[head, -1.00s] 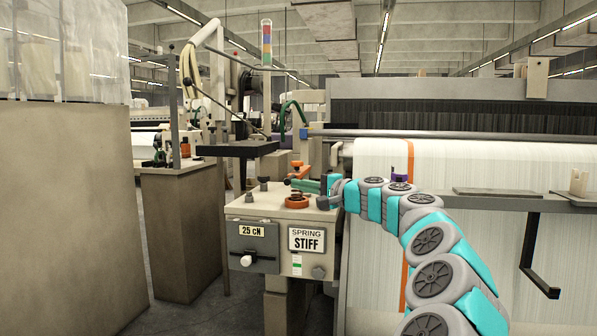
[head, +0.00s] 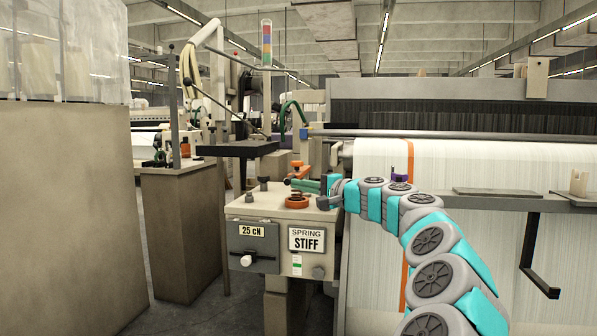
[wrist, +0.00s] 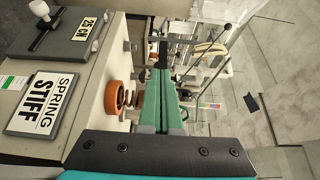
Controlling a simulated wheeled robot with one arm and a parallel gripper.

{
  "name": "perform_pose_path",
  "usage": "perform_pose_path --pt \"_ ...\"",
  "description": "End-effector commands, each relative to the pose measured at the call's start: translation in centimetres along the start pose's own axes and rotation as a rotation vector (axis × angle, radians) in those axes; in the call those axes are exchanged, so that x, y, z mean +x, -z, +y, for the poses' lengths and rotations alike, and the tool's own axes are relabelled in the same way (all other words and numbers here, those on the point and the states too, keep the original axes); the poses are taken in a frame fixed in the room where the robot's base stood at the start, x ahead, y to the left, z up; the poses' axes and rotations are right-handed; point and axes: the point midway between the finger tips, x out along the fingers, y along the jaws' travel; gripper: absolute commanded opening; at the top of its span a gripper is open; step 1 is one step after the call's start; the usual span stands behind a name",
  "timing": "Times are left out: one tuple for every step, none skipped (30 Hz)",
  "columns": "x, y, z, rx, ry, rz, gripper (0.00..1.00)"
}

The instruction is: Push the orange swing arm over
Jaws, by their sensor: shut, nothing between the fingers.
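The orange swing arm (head: 299,171) shows in the head view as a small orange bar with an upright end, at the back of the beige box top. My gripper (head: 295,184) has green fingers, shut and empty, reaching left over the box top just in front of the swing arm. I cannot tell whether they touch. In the wrist view my gripper (wrist: 160,72) points up the picture with its fingers together. I cannot make out the swing arm there. An orange ring (head: 297,202) sits on the box top below the fingers; it also shows in the wrist view (wrist: 112,98).
The beige box (head: 270,210) carries a "SPRING STIFF" label (head: 307,240) and a "25 cN" plate (head: 252,231). Dark knobs and a dark bracket (head: 240,150) stand at its left. The loom's white warp sheet (head: 480,190) is at the right.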

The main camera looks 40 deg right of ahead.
Motion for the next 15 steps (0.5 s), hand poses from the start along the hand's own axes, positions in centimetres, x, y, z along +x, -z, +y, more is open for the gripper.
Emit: perform_pose_path --pt "0.00 0.00 0.01 0.000 0.000 0.000 0.00" --pt "0.00 0.00 0.01 0.000 0.000 0.000 0.00" --pt "0.00 0.01 0.00 0.000 0.000 0.000 0.00" --pt "0.00 0.01 0.00 0.000 0.000 0.000 0.00" --pt "0.00 0.01 0.00 0.000 0.000 0.000 0.00" --pt "0.00 0.00 0.00 0.000 0.000 0.000 0.00" --pt "0.00 0.00 0.00 0.000 0.000 0.000 0.00" --pt "0.00 0.00 0.01 0.000 0.000 0.000 0.00" --pt "0.00 0.01 0.00 0.000 0.000 0.000 0.00" --pt "-0.01 0.01 -0.01 0.000 0.000 0.000 0.00" --pt "-0.02 0.01 -0.01 0.000 0.000 0.000 0.00" --pt "-0.08 0.05 -0.02 0.000 0.000 0.000 0.00" --pt "-0.15 0.09 -0.03 0.000 0.000 0.000 0.00" --pt "-0.24 0.14 -0.04 0.000 0.000 0.000 0.00" --pt "-0.40 0.23 -0.06 0.000 0.001 0.001 0.00"
